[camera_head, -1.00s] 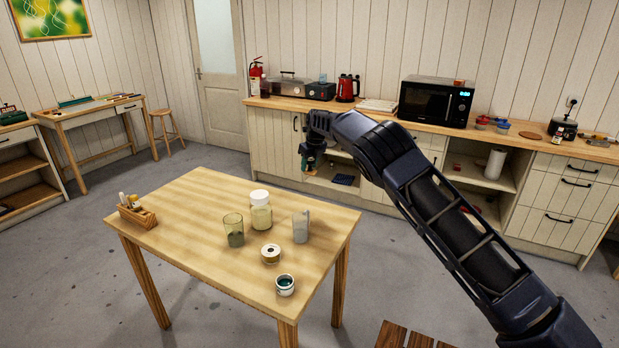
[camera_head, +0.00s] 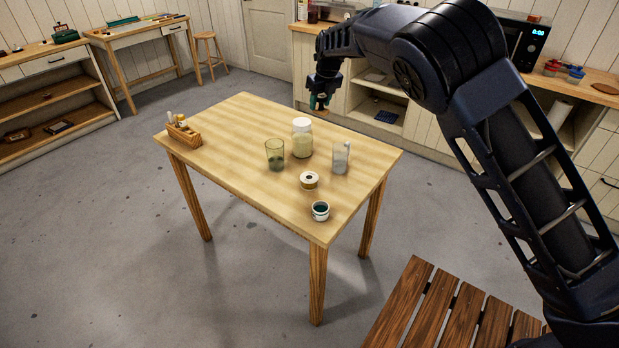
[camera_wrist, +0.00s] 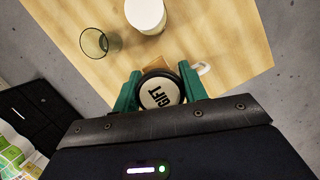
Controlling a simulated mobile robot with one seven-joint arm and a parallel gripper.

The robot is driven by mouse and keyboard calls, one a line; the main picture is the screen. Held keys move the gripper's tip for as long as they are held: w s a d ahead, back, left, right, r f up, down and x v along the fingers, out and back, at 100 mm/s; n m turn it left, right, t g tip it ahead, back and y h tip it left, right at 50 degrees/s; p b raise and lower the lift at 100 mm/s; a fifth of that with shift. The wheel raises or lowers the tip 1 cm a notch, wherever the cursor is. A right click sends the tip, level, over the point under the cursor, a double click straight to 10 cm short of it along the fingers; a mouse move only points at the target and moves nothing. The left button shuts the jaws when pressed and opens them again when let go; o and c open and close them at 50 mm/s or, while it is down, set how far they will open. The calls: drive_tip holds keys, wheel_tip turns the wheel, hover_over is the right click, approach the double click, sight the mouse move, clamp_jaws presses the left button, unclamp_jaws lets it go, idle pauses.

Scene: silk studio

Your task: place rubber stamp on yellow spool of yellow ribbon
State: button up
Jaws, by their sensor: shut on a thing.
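My gripper (camera_head: 320,98) is beyond the back edge of the table in the head view, above the tabletop's level. In the head view only a small brownish bit of the stamp shows below the fingers. The ribbon spool (camera_head: 308,181), white on top with a yellow-gold side, lies flat on the table (camera_head: 230,140), apart from the gripper. I cannot make it out in the wrist view.
A lidded jar (camera_head: 302,140), a greenish glass (camera_head: 275,155) and a clear handled cup (camera_head: 341,157) stand behind the spool. A small pot (camera_head: 320,211) stands in front. A wooden caddy (camera_head: 185,133) is at the left. The table's front-left is clear.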

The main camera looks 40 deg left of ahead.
hover_over(307, 175)
drive_tip(key=d, duration=0.1)
wheel_tip(307, 175, down, 20)
drive_tip(key=shift+s+r, duration=0.15)
drive_tip(key=shift+r, duration=0.1)
idle(0.4)
drive_tip(key=shift+f, duration=0.1)
drive_tip(key=o, duration=1)
drive_tip(key=v, duration=1.2)
